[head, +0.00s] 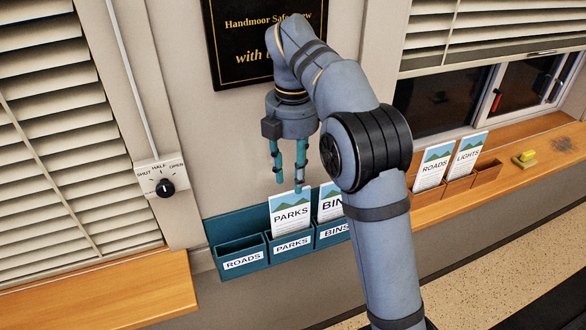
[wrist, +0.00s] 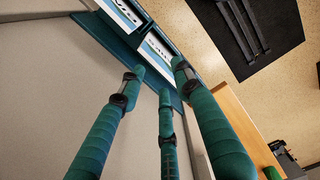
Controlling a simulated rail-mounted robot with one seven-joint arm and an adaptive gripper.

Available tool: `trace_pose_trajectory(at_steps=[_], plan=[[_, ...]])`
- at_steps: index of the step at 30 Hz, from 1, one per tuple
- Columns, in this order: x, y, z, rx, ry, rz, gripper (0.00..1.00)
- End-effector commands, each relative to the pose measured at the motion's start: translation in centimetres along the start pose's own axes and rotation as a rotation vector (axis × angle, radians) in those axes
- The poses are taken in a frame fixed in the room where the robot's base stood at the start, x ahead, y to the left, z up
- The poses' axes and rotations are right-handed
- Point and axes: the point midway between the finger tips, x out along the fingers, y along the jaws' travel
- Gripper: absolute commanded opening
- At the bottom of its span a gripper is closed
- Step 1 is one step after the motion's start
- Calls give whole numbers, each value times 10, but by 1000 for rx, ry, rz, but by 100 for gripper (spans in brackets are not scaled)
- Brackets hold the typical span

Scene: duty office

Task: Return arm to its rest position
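My gripper (head: 289,181) hangs from my bent arm with its teal fingers pointing down, just above the PARKS leaflet (head: 290,213) in the head view. In the wrist view the gripper's fingers (wrist: 158,82) are spread apart with nothing between them. The PARKS leaflet stands upright in the pocket labelled PARKS of the teal wall rack (head: 255,260). A BINS leaflet (head: 330,205) stands in the pocket beside it, partly hidden by my arm. The pocket labelled ROADS (head: 243,256) looks empty.
A dial (head: 166,188) marked SHUT, HALF and OPEN is left of the gripper, beside a blind (head: 60,130). A black sign (head: 240,45) hangs behind my arm. ROADS (head: 433,168) and LIGHTS (head: 467,156) leaflets stand on the right-hand wooden sill, near a yellow object (head: 525,158).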

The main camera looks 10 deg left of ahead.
Motion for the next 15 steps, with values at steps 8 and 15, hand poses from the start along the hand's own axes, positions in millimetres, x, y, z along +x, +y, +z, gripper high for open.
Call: trace_pose_trajectory(at_steps=[8, 15], plan=[[-12, 0, 0, 1, 1, 1, 33], [-12, 0, 0, 1, 1, 1, 33]])
